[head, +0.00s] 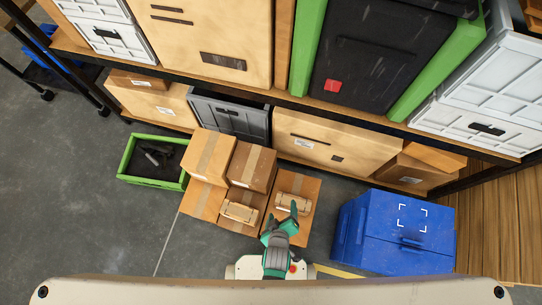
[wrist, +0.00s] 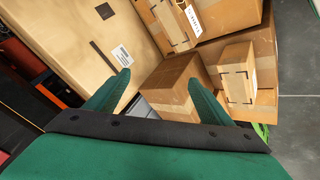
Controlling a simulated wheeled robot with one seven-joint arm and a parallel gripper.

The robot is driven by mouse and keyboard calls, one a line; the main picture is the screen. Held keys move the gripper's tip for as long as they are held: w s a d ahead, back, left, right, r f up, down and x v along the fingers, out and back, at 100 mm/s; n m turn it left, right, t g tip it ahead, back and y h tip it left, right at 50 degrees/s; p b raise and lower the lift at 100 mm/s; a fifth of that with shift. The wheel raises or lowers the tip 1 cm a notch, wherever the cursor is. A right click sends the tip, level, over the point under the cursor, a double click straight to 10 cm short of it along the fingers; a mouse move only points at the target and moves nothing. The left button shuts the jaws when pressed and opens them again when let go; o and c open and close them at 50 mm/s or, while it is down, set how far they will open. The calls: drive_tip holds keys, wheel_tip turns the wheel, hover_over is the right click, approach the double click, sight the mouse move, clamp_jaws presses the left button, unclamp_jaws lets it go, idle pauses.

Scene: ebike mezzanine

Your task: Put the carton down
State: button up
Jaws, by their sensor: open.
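Several brown cardboard cartons stand together on the floor by the shelf. A small strapped carton (head: 293,202) lies on the right-hand carton (head: 307,184), and another small strapped carton (head: 240,212) lies on the front middle one. My gripper (head: 280,222) is open above the front right of the group and partly hides the cartons there. In the wrist view, my gripper (wrist: 164,84) has nothing between its fingers. A taped carton (wrist: 172,84) shows below and beyond them. A small strapped carton (wrist: 237,73) is to its right. I cannot tell which carton the task means.
A blue lidded box (head: 392,235) stands on the floor to the right. A green-rimmed bin (head: 150,187) with dark items stands to the left. The shelf (head: 225,86) with large boxes runs along the back. Grey floor (head: 85,215) at left is clear.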

drive_tip(key=s+a+r+m+t, duration=0.1)
drive_tip(key=s+r+m+t, duration=0.1)
drive_tip(key=r, duration=0.8)
drive_tip(key=s+a+r+m+t, duration=0.1)
drive_tip(key=r+m+t, duration=0.1)
drive_tip(key=r, duration=0.8)
drive_tip(key=s+a+r+m+t+y, duration=0.1)
drive_tip(key=s+a+r+m+t, duration=0.1)
drive_tip(key=r, duration=0.8)
drive_tip(key=shift+s+m+t, duration=0.35)
drive_tip(key=shift+m+t, duration=0.15)
drive_tip(key=shift+t, duration=0.2)
drive_tip(key=shift+a+f, duration=0.1)
